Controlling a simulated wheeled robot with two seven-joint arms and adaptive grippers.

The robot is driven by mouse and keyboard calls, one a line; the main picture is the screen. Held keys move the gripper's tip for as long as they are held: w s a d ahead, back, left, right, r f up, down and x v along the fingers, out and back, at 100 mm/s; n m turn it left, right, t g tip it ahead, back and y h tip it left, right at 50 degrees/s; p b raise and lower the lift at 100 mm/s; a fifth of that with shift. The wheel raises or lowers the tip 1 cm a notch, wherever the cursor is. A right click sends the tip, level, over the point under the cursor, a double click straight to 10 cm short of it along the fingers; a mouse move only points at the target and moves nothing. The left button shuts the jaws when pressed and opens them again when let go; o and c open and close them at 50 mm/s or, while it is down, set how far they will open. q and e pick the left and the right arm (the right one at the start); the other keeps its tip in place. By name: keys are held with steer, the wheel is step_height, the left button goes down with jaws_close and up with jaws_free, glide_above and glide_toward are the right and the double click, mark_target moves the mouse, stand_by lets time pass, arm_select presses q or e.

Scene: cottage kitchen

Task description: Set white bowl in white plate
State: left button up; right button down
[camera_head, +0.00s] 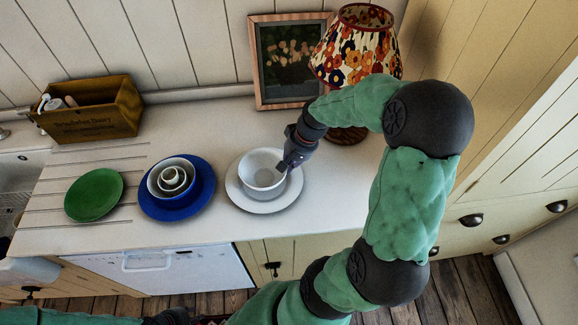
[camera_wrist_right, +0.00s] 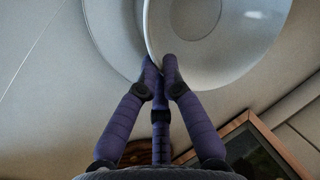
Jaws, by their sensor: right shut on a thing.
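The white bowl (camera_head: 256,176) is over the middle of the white plate (camera_head: 262,206) on the counter. I cannot tell whether its base touches the plate. My right gripper (camera_head: 288,163) is shut on the bowl's right rim. In the right wrist view its dark fingers (camera_wrist_right: 161,72) pinch the rim of the bowl (camera_wrist_right: 245,45), with the plate (camera_wrist_right: 108,30) beyond. My left gripper (camera_head: 190,318) is low at the bottom edge of the head view, away from the dishes. It is mostly cut off and its fingers are unclear.
A blue plate (camera_head: 205,200) with nested bowls stands close left of the white plate. A green plate (camera_head: 94,195) lies further left, below a wooden crate (camera_head: 105,112). A flowered lamp (camera_head: 356,52) and a framed picture (camera_head: 282,62) stand behind. The counter's front edge is near the plates.

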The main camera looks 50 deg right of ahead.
steer(key=shift+f, duration=0.15)
steer(key=shift+f, duration=0.25)
steer(key=c, duration=1.4)
jaws_free()
steer(key=shift+r, duration=0.1)
steer(key=shift+r, duration=0.25)
steer(key=p+v, duration=0.2)
steer(key=v, duration=1)
